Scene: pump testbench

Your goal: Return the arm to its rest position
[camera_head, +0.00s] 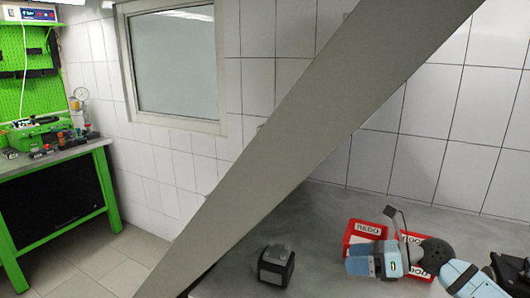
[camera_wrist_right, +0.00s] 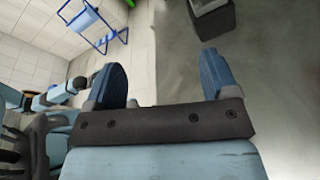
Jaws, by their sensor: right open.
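My right gripper (camera_head: 359,258) is at the lower right of the head view, over the grey worktop (camera_head: 330,208) and in front of the red boxes. Its blue fingers point to the left. In the right wrist view my right gripper (camera_wrist_right: 163,75) shows two blue fingers spread well apart with nothing between them. It is open and empty. My right arm bends at the lower right of the head view. My left gripper does not show in the head view.
Red boxes marked REDO (camera_head: 366,230) lie beside my right gripper. A dark box with a grey top (camera_head: 274,266) stands on the worktop to its left. A broad grey beam (camera_head: 290,130) crosses the head view diagonally. A green workbench (camera_head: 60,190) stands far left.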

